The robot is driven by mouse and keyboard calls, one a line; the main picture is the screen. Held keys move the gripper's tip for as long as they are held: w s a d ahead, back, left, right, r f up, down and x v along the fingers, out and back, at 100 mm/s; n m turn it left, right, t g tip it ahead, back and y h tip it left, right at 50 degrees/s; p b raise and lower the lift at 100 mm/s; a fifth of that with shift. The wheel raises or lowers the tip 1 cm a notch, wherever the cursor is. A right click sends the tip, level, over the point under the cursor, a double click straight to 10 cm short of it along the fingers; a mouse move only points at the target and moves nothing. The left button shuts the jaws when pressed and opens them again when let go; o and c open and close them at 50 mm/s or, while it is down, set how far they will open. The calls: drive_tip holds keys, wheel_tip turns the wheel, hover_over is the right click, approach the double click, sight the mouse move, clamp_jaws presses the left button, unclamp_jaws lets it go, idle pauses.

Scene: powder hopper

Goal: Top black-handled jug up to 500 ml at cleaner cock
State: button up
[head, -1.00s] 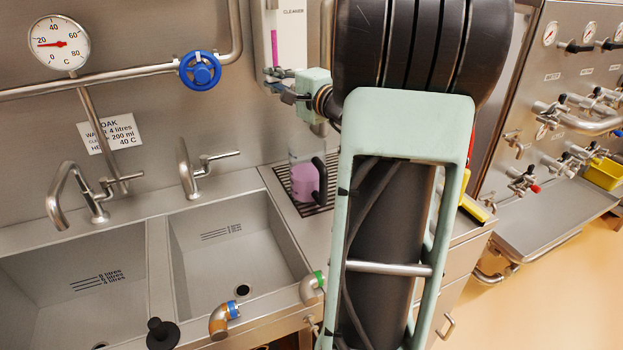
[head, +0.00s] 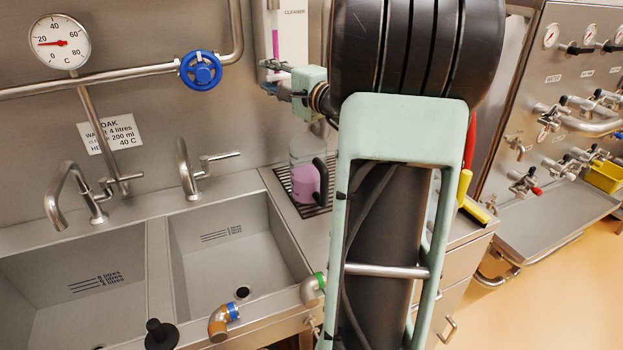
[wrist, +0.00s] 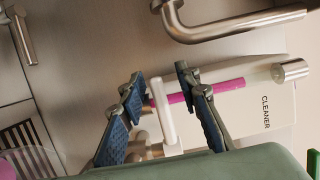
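The clear jug (head: 301,155) with a black handle (head: 321,180) stands upright on the drain grate, with pink liquid in its lower part. Its graduations cannot be read. Part of its pink content (wrist: 9,167) shows at the wrist view's lower left corner. The white cleaner dispenser (head: 295,35), with a pink sight tube (wrist: 222,88), is on the wall above. My gripper (head: 270,77) is at the dispenser's lower end. In the wrist view its fingers (wrist: 158,80) are apart, with a pale lever-like bar (wrist: 164,112) between them; contact cannot be told.
Two steel sinks (head: 232,245) with taps lie at the left. The drain grate (head: 317,210) is right of them. A blue valve wheel (head: 200,70) is on the wall pipe. My arm hides much of the counter. A panel of valves (head: 570,110) stands at the right.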

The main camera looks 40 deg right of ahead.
drive_tip(key=shift+s+d+f, duration=0.1)
drive_tip(key=shift+d+f, duration=0.05)
drive_tip(key=shift+s+f+b, duration=0.1)
drive_tip(key=shift+s+b, duration=0.2)
drive_tip(key=shift+s, duration=0.05)
drive_tip(key=s+a+b, duration=0.2)
drive_tip(key=s+b, duration=0.1)
drive_tip(key=s, duration=0.5)
drive_tip(key=shift+a, duration=0.1)
